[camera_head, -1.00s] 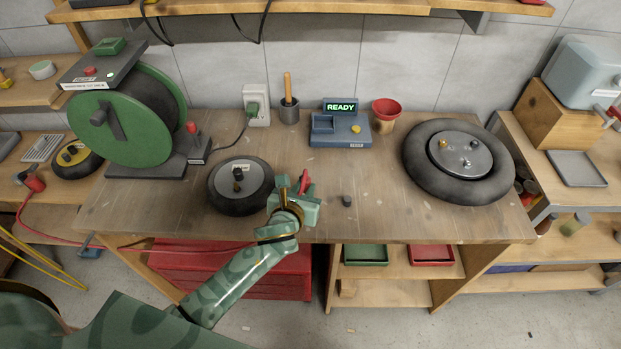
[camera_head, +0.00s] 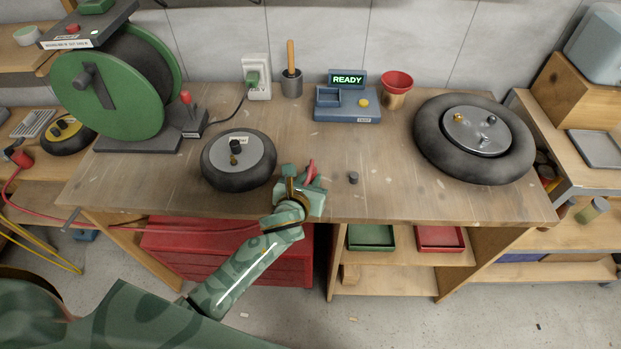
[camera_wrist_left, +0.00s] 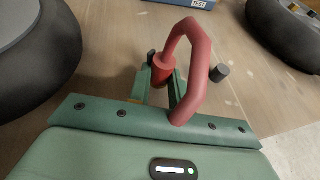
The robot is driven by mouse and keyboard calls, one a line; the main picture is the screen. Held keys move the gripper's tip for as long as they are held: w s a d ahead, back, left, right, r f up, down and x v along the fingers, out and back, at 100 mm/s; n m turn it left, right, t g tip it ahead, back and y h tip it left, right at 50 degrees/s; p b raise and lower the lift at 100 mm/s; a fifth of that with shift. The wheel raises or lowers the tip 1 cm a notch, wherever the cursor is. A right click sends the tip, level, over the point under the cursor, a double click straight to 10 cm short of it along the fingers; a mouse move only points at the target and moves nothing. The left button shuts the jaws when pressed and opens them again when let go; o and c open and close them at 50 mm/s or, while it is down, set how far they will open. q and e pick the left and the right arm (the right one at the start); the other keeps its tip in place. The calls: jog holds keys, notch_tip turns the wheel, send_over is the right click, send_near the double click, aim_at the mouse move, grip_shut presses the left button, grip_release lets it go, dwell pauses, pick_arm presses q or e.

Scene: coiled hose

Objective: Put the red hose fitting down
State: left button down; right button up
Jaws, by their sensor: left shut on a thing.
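The red hose fitting (camera_wrist_left: 163,72) is between the fingers of my left gripper (camera_wrist_left: 160,88), which is shut on it. A thick red hose rises from the fitting and bends back toward the wrist. In the head view my left gripper (camera_head: 308,186) is over the bench's front part, right of the small wheel, with the red fitting (camera_head: 311,171) showing at its tip. Whether the fitting touches the bench top is unclear. My right gripper is not in view.
A small dark cap (camera_head: 353,178) lies right of the gripper. The middle of the bench (camera_head: 330,145) is clear.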

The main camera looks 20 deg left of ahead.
pick_arm(q)
jog(key=shift+f+b, duration=0.4)
jog(key=shift+f, duration=0.2)
dwell(0.4)
jog(key=c, duration=1.2)
grip_release()
jog(key=p+v, duration=0.3)
jog(key=v, duration=1.3)
jog(key=shift+s+p, duration=0.25)
jog(key=shift+p, duration=0.15)
